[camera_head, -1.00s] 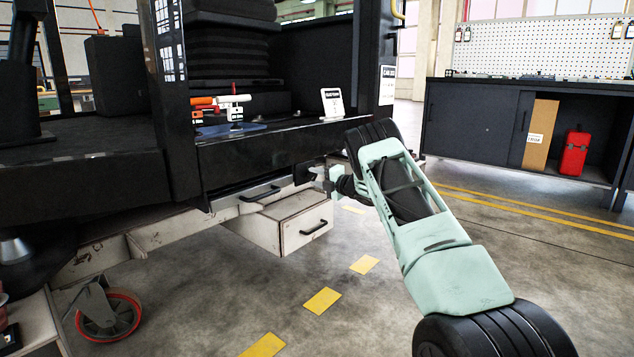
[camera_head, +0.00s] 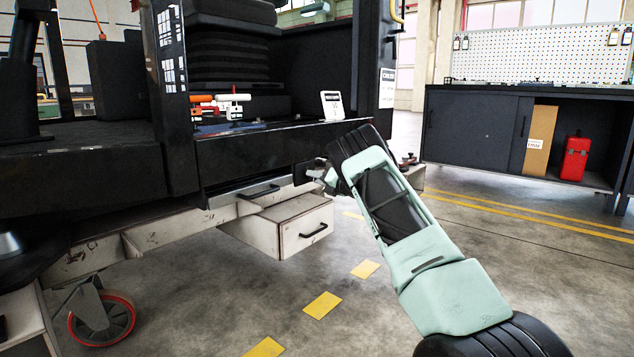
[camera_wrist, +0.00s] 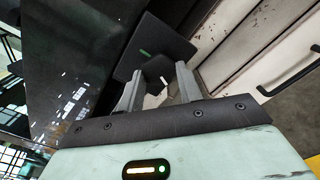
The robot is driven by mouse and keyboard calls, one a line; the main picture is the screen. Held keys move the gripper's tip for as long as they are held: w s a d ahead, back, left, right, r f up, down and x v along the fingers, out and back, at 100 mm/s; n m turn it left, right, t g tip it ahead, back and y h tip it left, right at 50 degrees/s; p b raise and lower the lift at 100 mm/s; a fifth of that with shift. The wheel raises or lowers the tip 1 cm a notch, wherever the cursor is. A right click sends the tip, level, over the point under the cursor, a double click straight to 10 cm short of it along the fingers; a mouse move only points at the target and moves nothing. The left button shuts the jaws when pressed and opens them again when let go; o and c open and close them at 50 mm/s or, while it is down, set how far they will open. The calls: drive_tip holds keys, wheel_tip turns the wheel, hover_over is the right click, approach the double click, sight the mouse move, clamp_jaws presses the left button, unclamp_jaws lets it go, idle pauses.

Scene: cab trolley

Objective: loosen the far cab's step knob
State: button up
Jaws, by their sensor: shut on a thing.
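The step knob (camera_wrist: 156,70) is a small dark shape between my fingers in the wrist view, in front of a square dark plate (camera_wrist: 172,40) with a green mark. My gripper (camera_wrist: 158,78) is shut on it. In the head view, my gripper (camera_head: 318,172) reaches under the right end of the black cab's (camera_head: 270,146) lower edge, at a dark bracket. The knob is too small and covered there to make out, and its turn cannot be told.
A white drawer (camera_head: 283,228) stands open below the cab, left of my gripper. A red-rimmed caster (camera_head: 102,318) is at lower left. Tools and a small white sign (camera_head: 332,105) rest on the cab floor. A dark workbench (camera_head: 470,130) stands at right; the floor between is clear.

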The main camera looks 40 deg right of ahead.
drive_tip(key=shift+s+f, duration=0.1)
drive_tip(key=shift+f, duration=0.05)
idle(0.3)
drive_tip(key=o, duration=1)
drive_tip(key=s+p, duration=0.2)
drive_tip(key=s, duration=0.3)
drive_tip(key=s+d+p, duration=0.1)
drive_tip(key=s+p, duration=0.2)
drive_tip(key=s, duration=0.3)
drive_tip(key=s+p, duration=0.2)
drive_tip(key=s, duration=0.4)
drive_tip(key=shift+s+d, duration=0.15)
drive_tip(key=shift+d, duration=0.05)
